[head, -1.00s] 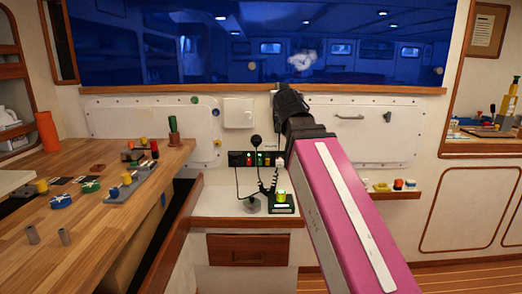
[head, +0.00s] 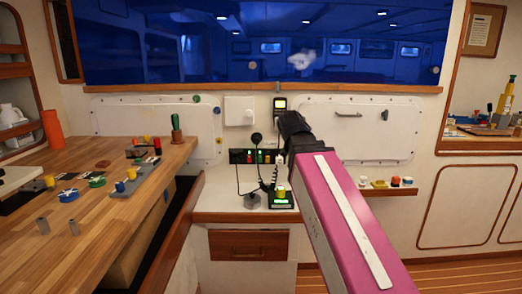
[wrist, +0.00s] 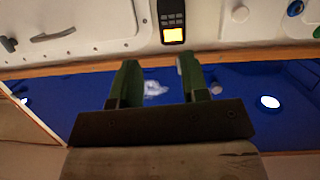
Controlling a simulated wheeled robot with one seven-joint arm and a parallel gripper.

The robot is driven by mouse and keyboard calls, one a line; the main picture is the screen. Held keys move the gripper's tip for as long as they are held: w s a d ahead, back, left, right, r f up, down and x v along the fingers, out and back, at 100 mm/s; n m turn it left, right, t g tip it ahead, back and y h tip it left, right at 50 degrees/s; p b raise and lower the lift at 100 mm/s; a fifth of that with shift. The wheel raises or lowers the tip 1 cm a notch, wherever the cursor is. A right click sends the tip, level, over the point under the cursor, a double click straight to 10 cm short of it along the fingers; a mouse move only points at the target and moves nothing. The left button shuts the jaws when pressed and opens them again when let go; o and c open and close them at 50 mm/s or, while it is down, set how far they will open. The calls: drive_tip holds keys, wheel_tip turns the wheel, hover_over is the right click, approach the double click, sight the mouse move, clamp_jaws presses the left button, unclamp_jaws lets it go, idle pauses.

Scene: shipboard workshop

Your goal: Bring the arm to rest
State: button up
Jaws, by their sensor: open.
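My pink arm (head: 345,220) reaches forward from the lower right in the head view. Its black wrist end (head: 292,130) is in front of the wall below the blue window. In the wrist view my gripper (wrist: 158,78) has its two green fingers apart, with nothing between them. Beyond the fingers is the blue window (wrist: 235,85). A black handheld device (wrist: 172,12) with a lit yellow screen is on the wall above the fingers in that view. It also shows in the head view (head: 280,106), just above my wrist, apart from it. My fingertips are hidden in the head view.
A wooden workbench (head: 110,220) with several small parts is at left. A narrow shelf (head: 385,192) with small items is right of my arm. Floor shows at lower right.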

drive_tip(key=s+d+f+g, duration=0.1)
drive_tip(key=d+f+g, duration=0.15)
drive_tip(key=f, duration=0.65)
drive_tip(key=s+d+f+g, duration=0.1)
drive_tip(key=f+g, duration=0.2)
drive_tip(key=f, duration=0.7)
drive_tip(key=s+d+f+g, duration=0.2)
drive_tip(key=f, duration=0.7)
drive_tip(key=s+d+f+g, duration=0.1)
drive_tip(key=s+f+g, duration=0.2)
drive_tip(key=s+f, duration=0.3)
drive_tip(key=s+d+f+g, duration=0.2)
drive_tip(key=s+f+g, duration=0.2)
drive_tip(key=f, duration=1)
drive_tip(key=s, duration=0.3)
drive_tip(key=shift+d+f+y, duration=0.25)
drive_tip(key=shift+f+y, duration=0.15)
